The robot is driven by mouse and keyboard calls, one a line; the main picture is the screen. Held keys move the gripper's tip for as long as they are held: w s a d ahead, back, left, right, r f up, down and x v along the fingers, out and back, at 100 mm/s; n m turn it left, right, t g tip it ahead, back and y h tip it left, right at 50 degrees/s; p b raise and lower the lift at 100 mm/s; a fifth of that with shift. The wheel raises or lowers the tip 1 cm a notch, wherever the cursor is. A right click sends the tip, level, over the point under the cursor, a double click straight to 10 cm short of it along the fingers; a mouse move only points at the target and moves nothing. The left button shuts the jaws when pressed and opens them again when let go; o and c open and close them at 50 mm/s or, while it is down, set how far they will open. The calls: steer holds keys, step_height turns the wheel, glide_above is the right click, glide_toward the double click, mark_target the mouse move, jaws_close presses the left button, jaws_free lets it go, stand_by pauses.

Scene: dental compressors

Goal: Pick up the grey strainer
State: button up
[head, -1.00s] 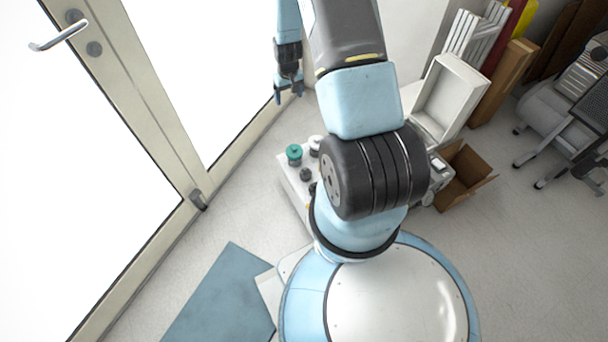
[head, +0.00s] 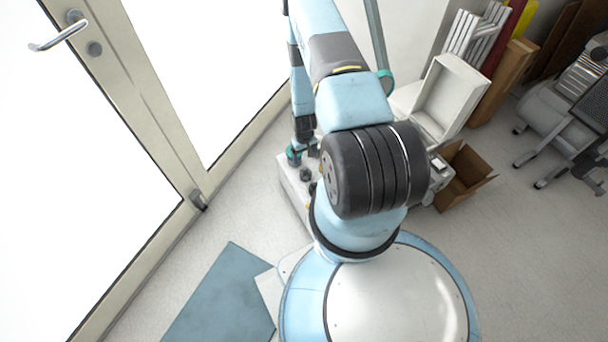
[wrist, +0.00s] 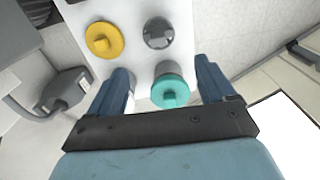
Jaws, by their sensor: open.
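The grey strainer (wrist: 158,33) appears to be the dark grey round cap with a raised grip on the white box top, in the wrist view. A similar dark grey cap (head: 305,174) shows in the head view. My gripper (wrist: 163,68) is open above the box, its two blue fingers apart and empty. A teal cap (wrist: 169,88) lies between and below the fingers in the picture. The grey strainer is just beyond the fingertips, towards the top of the wrist view. In the head view my gripper (head: 302,153) is over the far end of the box, partly hiding the teal cap.
A yellow cap (wrist: 103,40) sits left of the grey one on the white box (head: 291,184). A grey device with a cable (wrist: 68,88) is to the left. Glass doors (head: 120,130) flank the box, with an open cardboard box (head: 463,178) to the right.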

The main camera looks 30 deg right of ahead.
mark_target(306, 173)
step_height(306, 173, down, 8)
steer(key=shift+f, duration=0.1)
steer(key=shift+s+d+f, duration=0.1)
steer(key=shift+s+f, duration=0.05)
steer(key=shift+f, duration=0.8)
steer(key=shift+s+f, duration=0.15)
steer(key=shift+f, duration=1.65)
steer(key=shift+c, duration=0.3)
steer(key=c, duration=0.9)
